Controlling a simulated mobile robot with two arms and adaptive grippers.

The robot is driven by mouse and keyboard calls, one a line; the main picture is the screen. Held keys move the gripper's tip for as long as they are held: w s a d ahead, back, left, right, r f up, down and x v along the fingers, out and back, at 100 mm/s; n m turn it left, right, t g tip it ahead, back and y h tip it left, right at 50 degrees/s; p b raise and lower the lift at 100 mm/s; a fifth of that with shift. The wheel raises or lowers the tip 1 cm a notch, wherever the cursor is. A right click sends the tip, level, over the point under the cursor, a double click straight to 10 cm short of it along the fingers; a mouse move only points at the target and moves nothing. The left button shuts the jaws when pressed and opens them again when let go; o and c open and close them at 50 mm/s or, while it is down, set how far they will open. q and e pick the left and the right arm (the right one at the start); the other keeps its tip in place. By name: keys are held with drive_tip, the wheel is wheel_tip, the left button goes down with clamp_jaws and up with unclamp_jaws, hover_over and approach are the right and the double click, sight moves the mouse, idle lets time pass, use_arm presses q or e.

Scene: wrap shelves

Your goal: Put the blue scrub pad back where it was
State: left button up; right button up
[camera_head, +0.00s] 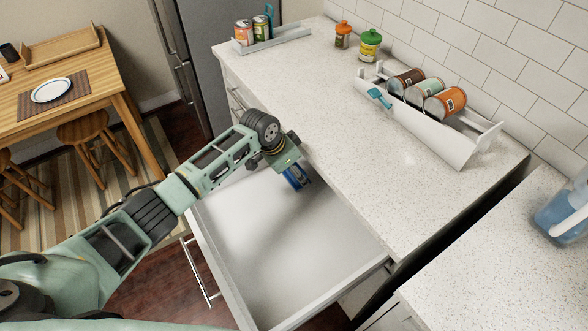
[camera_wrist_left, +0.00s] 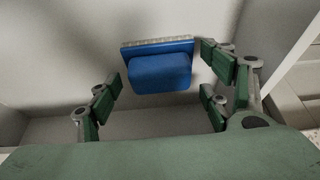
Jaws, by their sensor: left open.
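The blue scrub pad (camera_head: 298,177) is inside the open drawer (camera_head: 262,236), near its far end, partly hidden by my left gripper (camera_head: 286,162) in the head view. In the left wrist view the scrub pad (camera_wrist_left: 160,73) shows a blue block on a wider blue plate with a pale, rough edge. My left gripper is open, its fingers on either side of the pad in that view. I see no finger closed on the pad; whether one touches it I cannot tell. My right gripper is not in view.
The drawer is otherwise empty. Above it, the counter (camera_head: 300,110) holds a white rack (camera_head: 440,128) with several cans and a small blue scoop (camera_head: 380,97). Two jars (camera_head: 369,44) stand behind. Another tray (camera_head: 280,41) with cans is at the far end.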

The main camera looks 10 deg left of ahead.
use_arm(q)
drive_tip(key=v, duration=1.2)
drive_tip(key=shift+b, duration=0.3)
drive_tip(key=shift+w+r, duration=0.1)
